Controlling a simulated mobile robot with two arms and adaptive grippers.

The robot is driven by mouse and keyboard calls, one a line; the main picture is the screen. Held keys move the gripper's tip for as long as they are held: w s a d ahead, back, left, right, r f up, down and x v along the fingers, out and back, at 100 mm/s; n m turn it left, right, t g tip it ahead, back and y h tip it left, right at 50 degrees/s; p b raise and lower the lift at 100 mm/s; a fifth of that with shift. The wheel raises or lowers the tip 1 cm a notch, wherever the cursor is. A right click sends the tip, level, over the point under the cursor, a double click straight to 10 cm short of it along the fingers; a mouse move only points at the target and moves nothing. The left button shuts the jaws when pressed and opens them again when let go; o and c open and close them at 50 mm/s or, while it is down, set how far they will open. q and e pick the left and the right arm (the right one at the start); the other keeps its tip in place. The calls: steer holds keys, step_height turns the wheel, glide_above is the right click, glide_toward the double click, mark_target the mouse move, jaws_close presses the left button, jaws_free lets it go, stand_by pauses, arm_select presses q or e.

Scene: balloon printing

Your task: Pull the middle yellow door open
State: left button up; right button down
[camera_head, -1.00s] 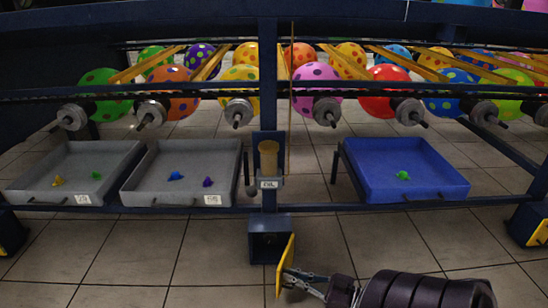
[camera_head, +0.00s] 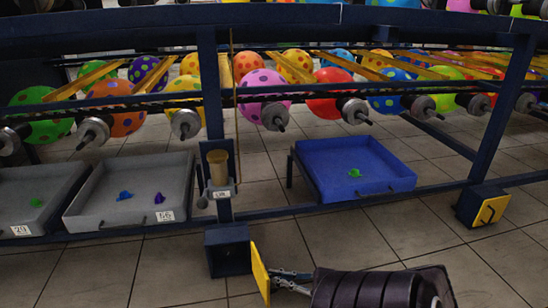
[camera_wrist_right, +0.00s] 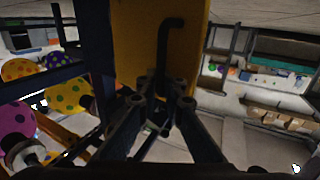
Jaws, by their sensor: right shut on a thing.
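The middle yellow door (camera_head: 260,274) stands swung out from its dark blue box (camera_head: 228,250), at the foot of the central post in the head view. I see it nearly edge-on there, and the box front is partly in view. My right gripper (camera_head: 275,277) is at the door's right-hand face. In the right wrist view the yellow door (camera_wrist_right: 193,35) fills the top centre, with its black bent handle (camera_wrist_right: 164,55) running down to my right gripper (camera_wrist_right: 160,98). The gripper is shut on the handle. My left gripper is not in view.
Above the box are a cup holder (camera_head: 218,192), a blue tray (camera_head: 312,190) and grey trays (camera_head: 75,222). Another box with a yellow door (camera_head: 492,209), shut, stands at right. Tiled floor (camera_head: 410,235) is open in front.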

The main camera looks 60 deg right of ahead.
steer(key=shift+s+a+f, duration=0.15)
steer(key=shift+s, duration=0.15)
steer(key=c, duration=2.4)
jaws_free()
steer(key=shift+v, duration=6.05)
steer(key=shift+w, duration=0.1)
